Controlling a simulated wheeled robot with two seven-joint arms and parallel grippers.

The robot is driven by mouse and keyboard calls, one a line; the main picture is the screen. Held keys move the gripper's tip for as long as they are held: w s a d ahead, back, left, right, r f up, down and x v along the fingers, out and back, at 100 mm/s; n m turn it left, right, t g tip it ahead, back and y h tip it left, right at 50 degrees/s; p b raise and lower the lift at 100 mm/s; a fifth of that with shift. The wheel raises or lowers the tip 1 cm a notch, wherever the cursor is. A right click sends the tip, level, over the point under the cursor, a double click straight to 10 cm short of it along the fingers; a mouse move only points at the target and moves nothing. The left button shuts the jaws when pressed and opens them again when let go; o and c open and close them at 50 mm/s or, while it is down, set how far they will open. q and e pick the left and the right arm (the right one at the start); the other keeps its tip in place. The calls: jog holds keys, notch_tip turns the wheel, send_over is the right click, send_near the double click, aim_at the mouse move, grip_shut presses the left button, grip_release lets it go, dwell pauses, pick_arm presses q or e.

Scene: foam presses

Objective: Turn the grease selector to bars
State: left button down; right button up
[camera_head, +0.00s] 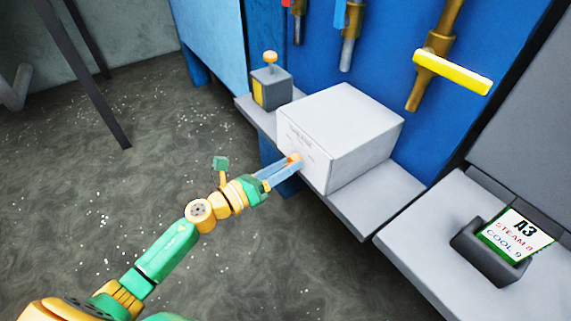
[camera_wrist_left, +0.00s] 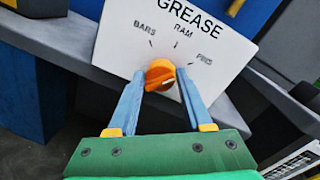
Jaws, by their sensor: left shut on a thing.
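The grease selector is a white box (camera_head: 350,125) with an orange knob (camera_head: 294,158) on its front face. The orange knob also shows there (camera_wrist_left: 160,75), below the labels. My left gripper (camera_head: 287,164) reaches the front of the box. Its two blue fingers (camera_wrist_left: 160,84) are shut on the knob, one on each side. I cannot tell which label the knob points to. My right gripper is not in view.
The box stands on a grey shelf (camera_head: 375,205). A small grey box with an orange-topped stem (camera_head: 271,88) stands to its left. A yellow-handled lever (camera_head: 452,72) hangs behind. The floor is clear.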

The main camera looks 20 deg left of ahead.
pick_arm(q)
jog(key=n+p, duration=0.2)
jog(key=n, duration=0.2)
jog(key=shift+r, duration=0.2)
jog(key=n+p, duration=0.2)
jog(key=n, duration=0.2)
jog(key=shift+a+n+g, duration=0.1)
jog(key=shift+n+g, duration=0.2)
jog(key=shift+g, duration=0.1)
jog(key=shift+w+f+n+g+h+p, duration=0.15)
jog(key=shift+n+p, duration=0.4)
jog(key=shift+n, duration=1.3)
jog(key=shift+s+r+n+g+h+p, duration=0.15)
jog(key=shift+n+p, duration=0.4)
jog(key=shift+n, duration=1.3)
jog(key=shift+w, duration=0.15)
jog(key=shift+c, duration=1.8)
grip_release()
jog(key=shift+f, duration=0.1)
jog(key=shift+f, duration=0.1)
